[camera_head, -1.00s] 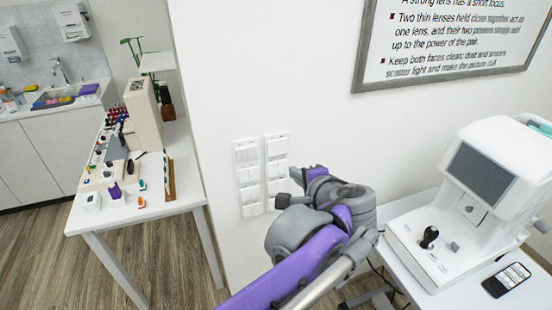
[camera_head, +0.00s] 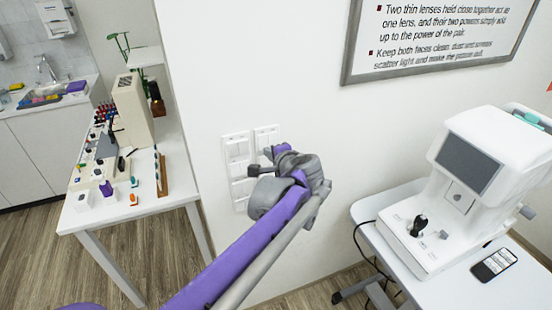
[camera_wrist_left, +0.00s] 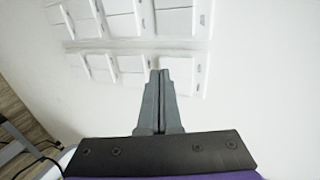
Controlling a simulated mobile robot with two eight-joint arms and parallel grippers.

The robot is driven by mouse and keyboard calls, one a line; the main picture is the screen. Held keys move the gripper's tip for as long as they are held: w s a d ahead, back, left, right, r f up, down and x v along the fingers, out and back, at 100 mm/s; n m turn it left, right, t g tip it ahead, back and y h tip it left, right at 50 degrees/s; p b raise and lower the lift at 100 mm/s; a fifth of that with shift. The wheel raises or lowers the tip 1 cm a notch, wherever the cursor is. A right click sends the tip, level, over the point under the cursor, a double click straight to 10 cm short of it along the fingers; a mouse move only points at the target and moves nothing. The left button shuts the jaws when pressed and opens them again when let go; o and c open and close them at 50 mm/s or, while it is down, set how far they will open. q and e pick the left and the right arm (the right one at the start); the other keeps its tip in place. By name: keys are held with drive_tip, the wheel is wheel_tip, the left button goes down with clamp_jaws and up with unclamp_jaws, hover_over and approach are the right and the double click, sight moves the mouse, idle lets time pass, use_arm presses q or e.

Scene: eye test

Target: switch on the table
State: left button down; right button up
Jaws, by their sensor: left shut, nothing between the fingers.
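Two white switch panels hang side by side on the white wall, the left panel (camera_head: 236,147) and the right panel (camera_head: 266,133), each with several white rockers in a column. My left gripper (camera_head: 267,154) is in front of the right panel and hides much of it. In the left wrist view the panels show as an upper row (camera_wrist_left: 130,25) and a lower row (camera_wrist_left: 115,66). The left gripper's fingers (camera_wrist_left: 161,74) are shut and empty, their tips over the end rocker of the lower row. I cannot tell whether they touch it. My right gripper is not in view.
A white table (camera_head: 392,212) at right bears a white instrument with a screen (camera_head: 470,162) and a dark handset (camera_head: 495,264). A cluttered white table (camera_head: 88,222) stands at left. A framed sign (camera_head: 430,68) hangs above. The wall between is bare.

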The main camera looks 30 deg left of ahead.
use_arm(q)
drive_tip(key=shift+w+a, duration=0.45)
drive_tip(key=shift+a, duration=0.05)
drive_tip(key=shift+w+a+f, duration=0.15)
drive_tip(key=shift+r+p, duration=0.65)
drive_tip(key=shift+r, duration=0.25)
